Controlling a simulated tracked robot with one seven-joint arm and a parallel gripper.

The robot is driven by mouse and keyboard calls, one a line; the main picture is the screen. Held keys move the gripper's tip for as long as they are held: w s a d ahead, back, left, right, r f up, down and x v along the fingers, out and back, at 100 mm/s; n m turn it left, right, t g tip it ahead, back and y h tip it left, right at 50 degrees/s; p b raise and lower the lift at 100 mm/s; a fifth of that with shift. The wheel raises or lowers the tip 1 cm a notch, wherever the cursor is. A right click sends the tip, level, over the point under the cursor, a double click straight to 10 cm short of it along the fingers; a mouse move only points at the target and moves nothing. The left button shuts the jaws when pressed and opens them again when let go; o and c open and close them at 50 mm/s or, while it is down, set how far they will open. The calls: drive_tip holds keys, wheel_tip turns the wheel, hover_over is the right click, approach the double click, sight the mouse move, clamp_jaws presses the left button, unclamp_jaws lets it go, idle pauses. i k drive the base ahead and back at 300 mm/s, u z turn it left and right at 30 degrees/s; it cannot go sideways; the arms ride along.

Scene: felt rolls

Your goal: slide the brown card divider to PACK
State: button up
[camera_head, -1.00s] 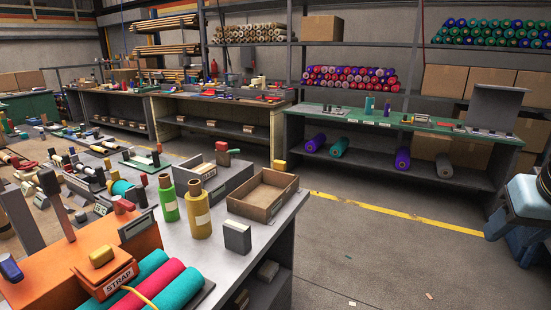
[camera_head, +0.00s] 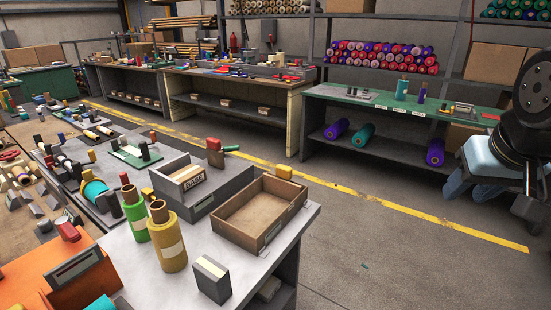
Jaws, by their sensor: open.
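I cannot pick out a brown card divider for certain. A grey box (camera_head: 222,193) on the near bench holds upright pale and brownish cards (camera_head: 187,174) behind a label reading BASE. No label reading PACK is legible. Small white labels (camera_head: 390,110) on the front of the far green bench (camera_head: 440,108) are too small to read. Part of my arm (camera_head: 510,145), dark and pale blue, shows at the right edge, between me and the green bench's right end.
A brown open tray (camera_head: 283,222) stands at the near bench's right edge. Green (camera_head: 134,215) and yellow (camera_head: 167,240) rolls stand upright left of it, with a grey block (camera_head: 211,280) in front.

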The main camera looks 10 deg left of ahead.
sight(287, 191)
drive_tip(key=u, duration=0.1)
drive_tip(key=i, duration=0.85)
drive_tip(key=u, duration=0.15)
